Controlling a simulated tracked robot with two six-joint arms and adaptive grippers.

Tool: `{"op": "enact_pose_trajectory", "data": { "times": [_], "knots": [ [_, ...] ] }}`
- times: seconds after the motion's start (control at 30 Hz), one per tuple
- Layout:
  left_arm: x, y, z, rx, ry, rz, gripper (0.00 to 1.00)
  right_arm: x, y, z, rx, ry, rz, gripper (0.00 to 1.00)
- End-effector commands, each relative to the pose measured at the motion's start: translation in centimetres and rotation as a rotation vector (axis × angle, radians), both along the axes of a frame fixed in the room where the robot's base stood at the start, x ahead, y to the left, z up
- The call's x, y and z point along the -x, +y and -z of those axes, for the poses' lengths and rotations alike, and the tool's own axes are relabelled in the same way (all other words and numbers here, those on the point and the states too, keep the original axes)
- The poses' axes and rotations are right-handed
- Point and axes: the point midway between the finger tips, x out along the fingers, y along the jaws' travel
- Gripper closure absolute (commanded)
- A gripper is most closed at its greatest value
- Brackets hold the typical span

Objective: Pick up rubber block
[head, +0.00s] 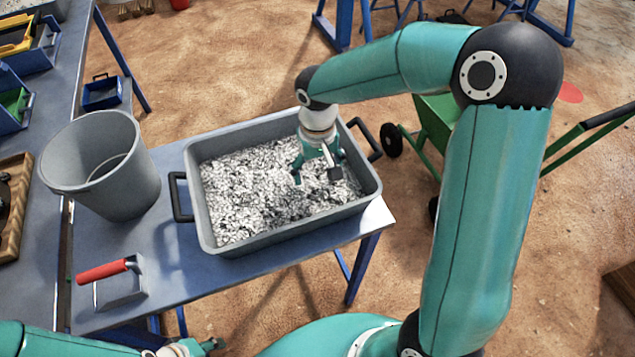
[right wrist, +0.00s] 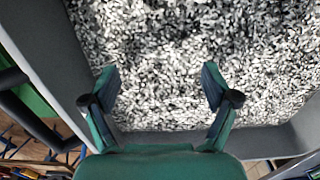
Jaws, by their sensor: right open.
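My right gripper (head: 316,177) is open over the right part of a grey tray (head: 231,246) filled with black and white gravel (head: 250,190). In the right wrist view the same gripper (right wrist: 160,82) has its two fingers spread wide, with only gravel (right wrist: 170,40) showing between them. I cannot make out a rubber block in either view. My left gripper (head: 205,347) shows only in part at the bottom left of the head view, well apart from the tray, and its jaw state is unclear.
The tray stands on a blue-grey table (head: 160,270), with black handles at its sides.

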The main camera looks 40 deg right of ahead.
Motion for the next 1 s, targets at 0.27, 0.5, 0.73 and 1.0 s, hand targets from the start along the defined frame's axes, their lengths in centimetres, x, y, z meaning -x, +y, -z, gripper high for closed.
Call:
{"op": "enact_pose_trajectory", "data": {
  "times": [0.27, 0.5, 0.73, 1.0],
  "knots": [
    [0.0, 0.0, -0.3, 0.0, 0.0, 0.0, 0.6, 0.1, 0.1, 3.4, 0.001, 0.002, -0.001, 0.14],
    [0.0, 0.0, -0.3, 0.0, 0.0, 0.0, 0.6, 0.1, 0.1, 3.6, 0.0, 0.0, -0.001, 0.14],
    [0.0, 0.0, -0.3, 0.0, 0.0, 0.0, 0.6, 0.1, 0.1, 3.5, 0.0, 0.0, -0.001, 0.5],
    [0.0, 0.0, -0.3, 0.0, 0.0, 0.0, 0.6, 0.1, 0.1, 3.5, 0.0, -0.001, -0.001, 0.81]
  ]
}}
